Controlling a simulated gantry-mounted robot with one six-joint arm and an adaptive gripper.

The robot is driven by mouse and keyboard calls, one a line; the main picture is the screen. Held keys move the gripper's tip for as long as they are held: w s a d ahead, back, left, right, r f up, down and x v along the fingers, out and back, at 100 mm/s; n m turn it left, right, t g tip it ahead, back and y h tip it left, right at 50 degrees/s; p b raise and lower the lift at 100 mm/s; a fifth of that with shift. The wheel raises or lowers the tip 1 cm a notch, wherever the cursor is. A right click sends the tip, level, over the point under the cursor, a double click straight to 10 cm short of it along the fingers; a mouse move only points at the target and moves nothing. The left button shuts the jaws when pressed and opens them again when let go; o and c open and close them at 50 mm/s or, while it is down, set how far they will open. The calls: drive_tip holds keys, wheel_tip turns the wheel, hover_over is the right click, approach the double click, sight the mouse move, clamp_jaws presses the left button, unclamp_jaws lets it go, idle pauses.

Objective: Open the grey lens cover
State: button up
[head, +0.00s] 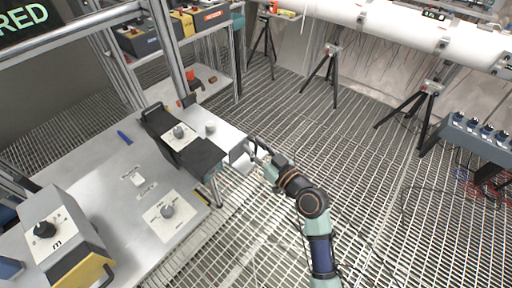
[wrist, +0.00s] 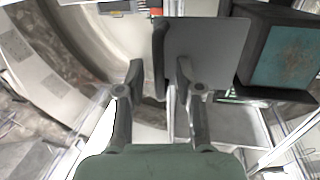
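A flat grey plate, which looks like the grey lens cover (wrist: 208,48), stands upright ahead of my gripper in the wrist view. A dark strip runs down its left edge. My gripper (wrist: 159,68) is open, with its two fingers apart. The dark strip's lower end shows between the fingertips, and I cannot tell whether either finger touches it. In the head view my gripper (head: 254,147) is at the right end of the bench, beside a pale plate (head: 240,158) that seems to be the same cover. The fingertips are small and partly hidden there.
A black device (head: 205,158) with a knobbed white panel sits on the metal bench (head: 105,178), left of my gripper. A dark-framed teal block (wrist: 286,55) is close right of the plate in the wrist view. Grated floor (head: 385,180) lies open to the right; tripods (head: 428,92) stand behind.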

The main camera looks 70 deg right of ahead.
drive_tip(key=v, duration=1.2)
idle(0.3)
drive_tip(key=w+a+n+g+y, duration=0.1)
drive_tip(key=w+a+n+y, duration=0.55)
drive_tip(key=w+a, duration=1.1)
drive_tip(key=a+r+g+y, duration=0.1)
drive_tip(key=a+r, duration=0.1)
drive_tip(key=a, duration=0.7)
drive_tip(key=a+r+g+y, duration=0.1)
drive_tip(key=a+r, duration=0.1)
drive_tip(key=a, duration=0.8)
wheel_tip(320, 180, up, 25)
drive_tip(key=p, duration=2.4)
drive_tip(key=shift+s+a+m, duration=0.2)
drive_tip(key=shift+a+m, duration=0.1)
drive_tip(key=shift+m, duration=0.05)
